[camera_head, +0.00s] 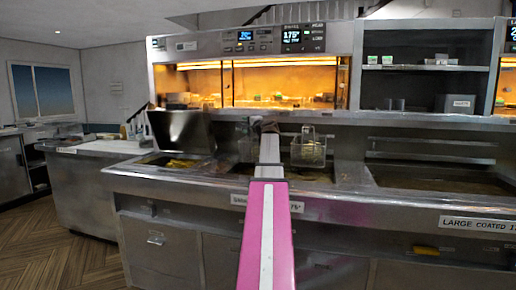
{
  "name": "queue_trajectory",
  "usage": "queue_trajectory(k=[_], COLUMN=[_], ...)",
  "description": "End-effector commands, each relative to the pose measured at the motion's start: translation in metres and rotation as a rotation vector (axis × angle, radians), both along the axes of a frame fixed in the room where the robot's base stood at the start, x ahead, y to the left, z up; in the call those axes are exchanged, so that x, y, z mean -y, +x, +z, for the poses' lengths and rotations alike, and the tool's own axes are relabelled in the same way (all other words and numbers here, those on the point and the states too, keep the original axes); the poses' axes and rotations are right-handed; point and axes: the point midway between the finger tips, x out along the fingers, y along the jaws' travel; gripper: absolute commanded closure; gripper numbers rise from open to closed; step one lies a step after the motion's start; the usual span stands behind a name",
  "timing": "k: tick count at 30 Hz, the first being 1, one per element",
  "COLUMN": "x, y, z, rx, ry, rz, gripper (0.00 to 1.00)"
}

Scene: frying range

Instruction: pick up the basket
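A wire basket (308,149) sits at the range, right of the picture's middle, with its handle rising at its back. My pink and white arm reaches forward from the bottom middle over the front of the range. My gripper (263,124) is at the far end of the arm, small in view, left of the basket and seemingly apart from it. I cannot make out its fingers, nor whether they are open or shut. Part of the range behind the arm is hidden.
A fryer well (440,181) lies open at the right. A raised metal lid (181,131) stands at the left over a pan of yellowish food (177,163). A lit warming cabinet (285,85) runs along the back. The wooden floor (60,255) at the left is clear.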

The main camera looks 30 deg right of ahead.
Motion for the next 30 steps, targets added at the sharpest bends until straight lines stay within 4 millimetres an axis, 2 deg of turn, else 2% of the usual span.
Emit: queue_trajectory(k=[5,6,8,10,11,23,30], x=[0.0,0.0,0.0,0.0,0.0,0.0,-0.002], y=[0.0,0.0,0.0,0.0,0.0,0.001,0.015], z=[0.0,0.0,0.0,0.0,0.0,0.002,0.021], rx=[0.0,0.0,0.0,0.0,0.0,0.001,0.001], ry=[0.0,0.0,0.0,0.0,0.0,-0.002,-0.002], rz=[-0.001,-0.001,-0.001,-0.001,-0.001,-0.001,0.002], gripper=[0.45,0.51,0.71,0.94,1.0,1.0,1.0])
